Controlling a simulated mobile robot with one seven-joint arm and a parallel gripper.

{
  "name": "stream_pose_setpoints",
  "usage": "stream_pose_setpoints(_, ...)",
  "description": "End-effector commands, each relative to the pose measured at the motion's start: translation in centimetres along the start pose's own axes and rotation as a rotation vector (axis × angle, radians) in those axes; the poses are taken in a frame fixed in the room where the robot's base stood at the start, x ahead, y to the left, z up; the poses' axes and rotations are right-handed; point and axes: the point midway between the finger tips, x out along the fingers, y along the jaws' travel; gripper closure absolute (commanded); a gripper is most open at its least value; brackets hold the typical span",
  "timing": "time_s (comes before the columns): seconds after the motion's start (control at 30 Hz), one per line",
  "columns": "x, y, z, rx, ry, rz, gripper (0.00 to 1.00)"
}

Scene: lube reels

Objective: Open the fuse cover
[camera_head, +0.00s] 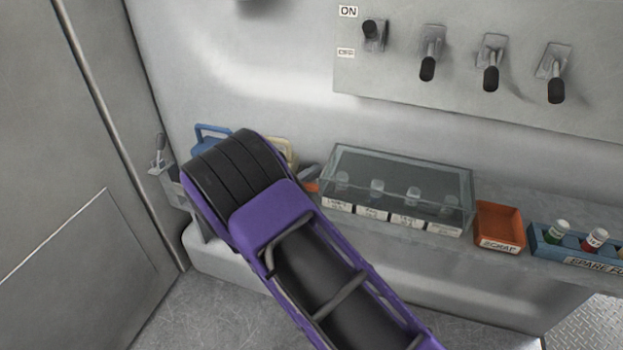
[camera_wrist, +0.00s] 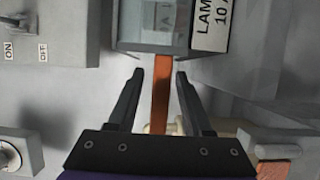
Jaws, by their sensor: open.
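The fuse cover (camera_head: 400,178) is a clear, grey-edged box over a row of fuses on the shelf, and it looks closed. An orange tab (camera_head: 312,187) sticks out at its left end. In the wrist view the orange tab (camera_wrist: 161,95) runs down from the cover's end (camera_wrist: 150,48). My gripper (camera_wrist: 160,76) is open, with one finger on each side of the tab and a gap visible on both sides. In the head view my purple arm hides most of the gripper.
An orange scrap tray (camera_head: 500,228) and a blue spare-fuse rack (camera_head: 575,242) stand right of the cover. Several black-handled levers (camera_head: 491,78) hang on the wall panel above. A small lever box (camera_head: 160,160) is at the left. Blue (camera_head: 212,130) and cream objects sit behind my arm.

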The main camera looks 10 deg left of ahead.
Motion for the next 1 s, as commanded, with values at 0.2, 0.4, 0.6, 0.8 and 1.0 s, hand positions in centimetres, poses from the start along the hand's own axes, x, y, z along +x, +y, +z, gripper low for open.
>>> stream_pose_setpoints(0.2,0.14,0.00,-0.01,0.000,0.000,0.000,0.50)
stream_pose_setpoints(0.4,0.12,0.00,0.00,0.000,0.000,0.000,0.75)
stream_pose_setpoints(0.6,0.11,0.00,0.00,0.000,0.000,0.000,1.00)
stream_pose_setpoints(0.8,0.10,0.00,0.00,0.000,0.000,0.000,1.00)
stream_pose_setpoints(1.0,0.09,-0.01,0.01,0.000,0.000,0.000,1.00)
